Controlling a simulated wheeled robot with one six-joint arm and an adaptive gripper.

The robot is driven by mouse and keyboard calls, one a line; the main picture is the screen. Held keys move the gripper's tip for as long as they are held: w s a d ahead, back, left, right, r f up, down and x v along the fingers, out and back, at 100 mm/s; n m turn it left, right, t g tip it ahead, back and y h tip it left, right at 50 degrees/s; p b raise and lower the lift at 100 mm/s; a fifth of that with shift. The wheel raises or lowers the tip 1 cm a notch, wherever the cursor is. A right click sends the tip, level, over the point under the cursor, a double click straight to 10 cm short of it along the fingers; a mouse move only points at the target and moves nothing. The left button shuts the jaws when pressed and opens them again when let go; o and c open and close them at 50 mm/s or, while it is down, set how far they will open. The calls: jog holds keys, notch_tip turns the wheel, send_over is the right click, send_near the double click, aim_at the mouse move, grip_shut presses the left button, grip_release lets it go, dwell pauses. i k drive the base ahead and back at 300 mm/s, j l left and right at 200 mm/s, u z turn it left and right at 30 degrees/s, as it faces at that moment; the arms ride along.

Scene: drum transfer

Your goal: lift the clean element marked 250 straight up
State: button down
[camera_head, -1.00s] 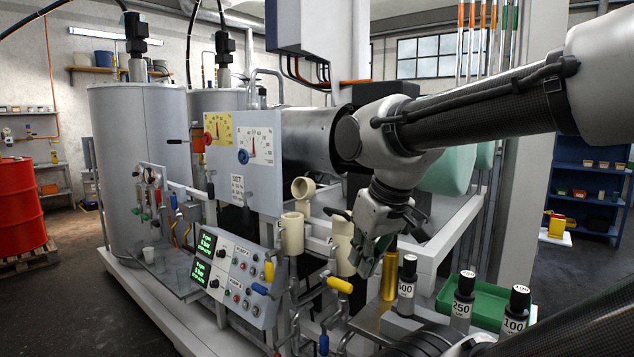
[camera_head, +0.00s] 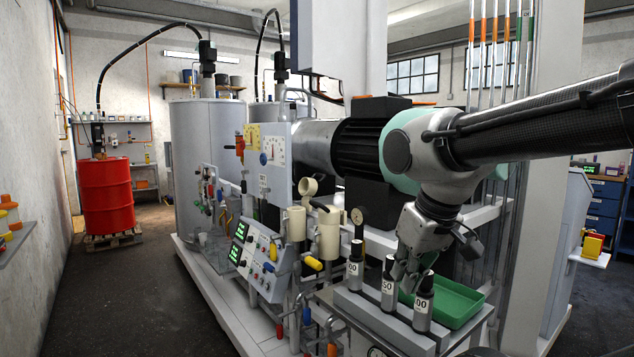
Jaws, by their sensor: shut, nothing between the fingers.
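Three dark-capped cylindrical elements with white labels stand upright in a row on a grey block (camera_head: 385,318) at the front right. The middle element (camera_head: 389,288), whose label reads as ending in 50, appears to be the one marked 250. The left element (camera_head: 355,268) and the right element (camera_head: 423,308) flank it; their labels are only partly readable. My gripper (camera_head: 402,278) points down just behind and to the right of the middle element's cap. It is shut and empty. Its fingertips are partly hidden by the elements, and I cannot tell whether they touch one.
A green tray (camera_head: 462,308) lies right behind the row.

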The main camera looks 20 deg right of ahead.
aim_at(390, 295)
jog(key=k+l+u, duration=0.1)
jog(key=l, duration=0.3)
jog(key=k+l+u, duration=0.1)
jog(key=l, duration=0.3)
jog(key=k+l, duration=0.25)
jog(key=k+l+u, duration=0.15)
jog(key=l, duration=0.35)
jog(key=k+l+u, duration=0.1)
jog(key=l, duration=0.25)
jog(key=l+u, duration=0.1)
jog(key=l, duration=0.35)
jog(key=k+l, duration=0.15)
jog(key=l, duration=0.3)
jog(key=l+u, duration=0.15)
jog(key=l, duration=0.3)
jog(key=k+l+u, duration=0.1)
jog(key=l, duration=0.35)
jog(key=i+l, duration=0.15)
jog(key=l, duration=0.2)
jog(key=i+l+u, duration=0.1)
jog(key=l, duration=0.3)
jog(key=i+l, duration=0.15)
jog(key=l, duration=0.2)
